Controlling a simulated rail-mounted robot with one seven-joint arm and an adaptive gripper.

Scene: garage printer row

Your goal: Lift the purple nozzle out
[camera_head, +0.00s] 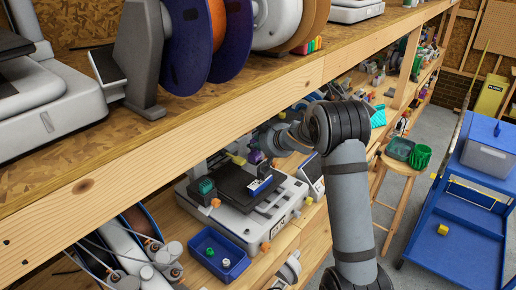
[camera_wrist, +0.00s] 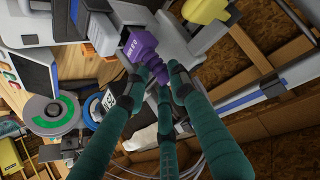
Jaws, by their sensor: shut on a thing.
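The purple nozzle (camera_wrist: 146,54) has a blocky body with small white lettering and a narrower stepped end. In the wrist view it sits at the tips of my gripper's (camera_wrist: 152,82) dark green fingers, which close around its narrow end. In the head view the purple nozzle (camera_head: 256,157) shows as a small patch beside my gripper (camera_head: 259,149), above the back of the printer's dark bed (camera_head: 236,181). My gripper is shut on it. The fingers partly hide the narrow end. I cannot tell whether the nozzle touches anything beneath it.
The upper wooden shelf (camera_head: 190,112) overhangs close to my arm. A blue-and-white box (camera_head: 259,187) lies on the printer bed. A blue bin (camera_head: 220,256) with small parts stands in front of the printer. A yellow part (camera_wrist: 205,11) is near the nozzle. A blue cart (camera_head: 455,220) stands right.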

